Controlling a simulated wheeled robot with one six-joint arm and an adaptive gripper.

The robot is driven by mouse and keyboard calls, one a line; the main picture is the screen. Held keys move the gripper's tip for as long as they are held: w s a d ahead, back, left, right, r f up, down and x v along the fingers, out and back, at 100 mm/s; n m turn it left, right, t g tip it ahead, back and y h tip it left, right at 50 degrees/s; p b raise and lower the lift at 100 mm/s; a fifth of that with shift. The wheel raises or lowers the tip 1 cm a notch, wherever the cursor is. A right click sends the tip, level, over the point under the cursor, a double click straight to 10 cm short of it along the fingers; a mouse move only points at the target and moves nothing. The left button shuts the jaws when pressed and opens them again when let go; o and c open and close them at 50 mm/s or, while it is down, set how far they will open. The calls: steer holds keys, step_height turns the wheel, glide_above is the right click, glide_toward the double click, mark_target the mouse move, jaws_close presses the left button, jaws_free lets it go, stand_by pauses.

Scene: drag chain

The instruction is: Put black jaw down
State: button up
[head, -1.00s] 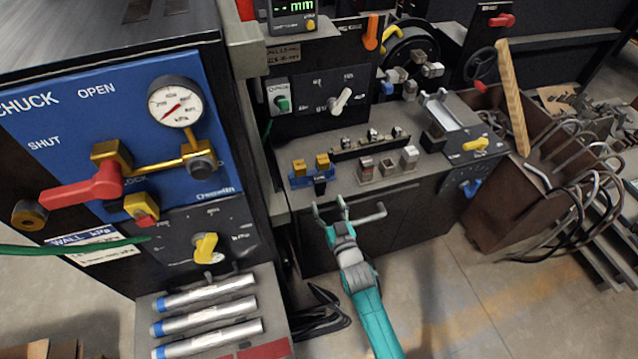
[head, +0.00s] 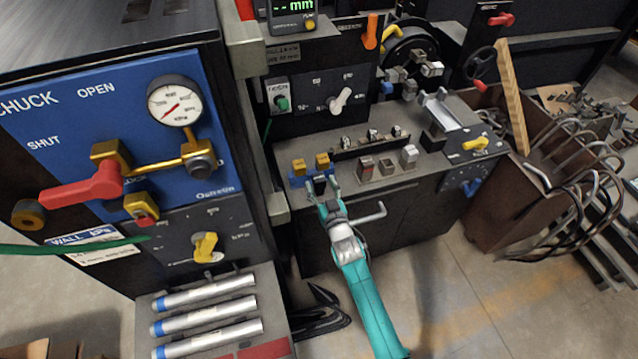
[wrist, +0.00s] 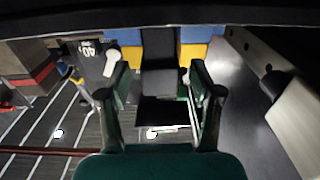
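A small black block, which looks like the black jaw (head: 319,180), stands at the front of the blue fixture with yellow blocks (head: 299,167) on the bench's front left. My gripper (head: 323,193) is right at it, and its fingertips partly cover it. In the wrist view the black jaw (wrist: 160,77) lies between the two fingers of my gripper (wrist: 160,88), with blue and yellow pieces behind it on both sides. The fingers are apart, and a gap shows beside the block. Whether a fingertip touches it is hard to tell.
A bent grey handle (head: 370,214) sticks out of the bench front close to my arm. Grey blocks (head: 387,167) stand to the right on the bench top. The blue chuck panel (head: 70,130) rises at left. A brown bin (head: 490,195) stands at right.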

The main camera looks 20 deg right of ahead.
jaws_close()
steer(key=shift+r, duration=0.25)
step_height(320, 180, up, 10)
steer(key=shift+f, duration=0.25)
stand_by(1.0)
